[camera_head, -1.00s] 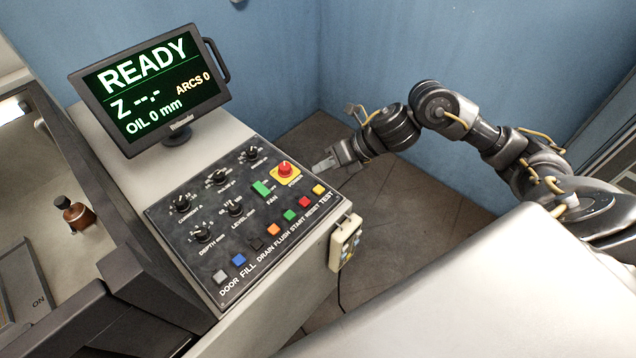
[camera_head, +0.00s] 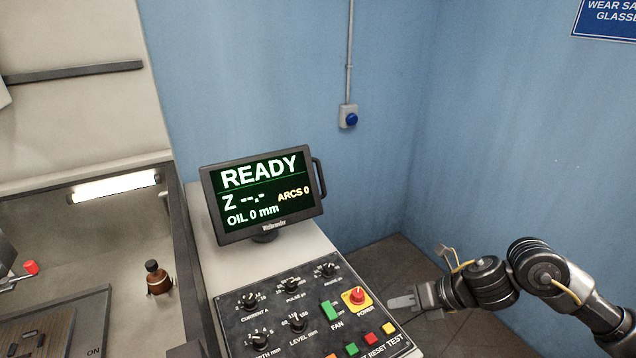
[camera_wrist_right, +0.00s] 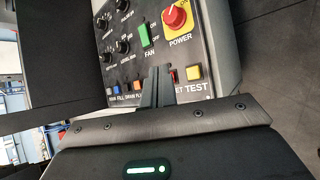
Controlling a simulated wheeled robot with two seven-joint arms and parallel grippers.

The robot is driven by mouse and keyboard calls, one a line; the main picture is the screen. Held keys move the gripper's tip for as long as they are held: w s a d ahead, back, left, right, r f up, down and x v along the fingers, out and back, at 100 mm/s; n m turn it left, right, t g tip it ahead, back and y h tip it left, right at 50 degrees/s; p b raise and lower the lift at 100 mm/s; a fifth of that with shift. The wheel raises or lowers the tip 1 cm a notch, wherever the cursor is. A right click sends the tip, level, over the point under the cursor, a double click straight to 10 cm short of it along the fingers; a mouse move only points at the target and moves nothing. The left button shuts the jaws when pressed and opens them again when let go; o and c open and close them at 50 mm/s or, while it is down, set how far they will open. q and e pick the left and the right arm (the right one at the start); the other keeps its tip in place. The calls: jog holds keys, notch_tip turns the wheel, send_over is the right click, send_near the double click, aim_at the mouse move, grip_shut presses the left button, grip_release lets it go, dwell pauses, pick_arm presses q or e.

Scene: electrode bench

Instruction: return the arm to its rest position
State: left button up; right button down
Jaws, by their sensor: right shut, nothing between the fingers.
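My right arm (camera_head: 490,285) reaches in from the right in the head view, in front of the blue wall. Its gripper (camera_head: 402,301) points left, just right of the red power knob on the control panel. In the right wrist view the gripper fingers (camera_wrist_right: 157,84) are together with nothing between them. They lie in front of the panel's lower button row and hide part of it. I cannot tell from the pictures how far the fingers are from the panel. My left gripper is not in view.
The control panel (camera_head: 240,332) carries knobs and buttons, with a monitor (camera_head: 262,192) reading READY behind it. The red power knob (camera_head: 357,295) is close to the gripper. At left is a tank with a brown bottle (camera_head: 157,278). Dark floor (camera_head: 385,262) lies beyond the panel.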

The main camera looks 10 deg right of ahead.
jog(key=w+d+m+t, duration=0.3)
jog(key=w+m, duration=0.7)
jog(key=w+d+f+m+t+h+b, duration=0.1)
jog(key=w+d+f+m+t, duration=0.1)
jog(key=w+d+f+m, duration=0.5)
jog(key=s+d+f+m+h, duration=0.2)
jog(key=s+f+m, duration=0.15)
jog(key=f, duration=0.55)
jog(key=s+d+f+m+h+b, duration=0.15)
jog(key=f+m, duration=0.25)
jog(key=f, duration=0.4)
jog(key=s+d+f+m+h, duration=0.1)
jog(key=s+d+f+m, duration=0.2)
jog(key=f, duration=0.6)
jog(key=s+a+f+m+g+h+b, duration=0.15)
jog(key=s+f+m+g+h, duration=0.35)
jog(key=s+f, duration=1.5)
jog(key=s+a+f+m+g+y, duration=0.1)
jog(key=s+a+f, duration=0.2)
jog(key=s, duration=0.7)
jog(key=s+a+f+m+g+y, duration=0.1)
jog(key=s+a+f, duration=0.2)
jog(key=s, duration=0.7)
jog(key=s+a+f+m+g+y+b, duration=0.1)
jog(key=s+a+f+g, duration=0.1)
jog(key=s+a, duration=0.4)
jog(key=s+f, duration=0.1)
jog(key=s, duration=0.3)
jog(key=shift+f, duration=0.3)
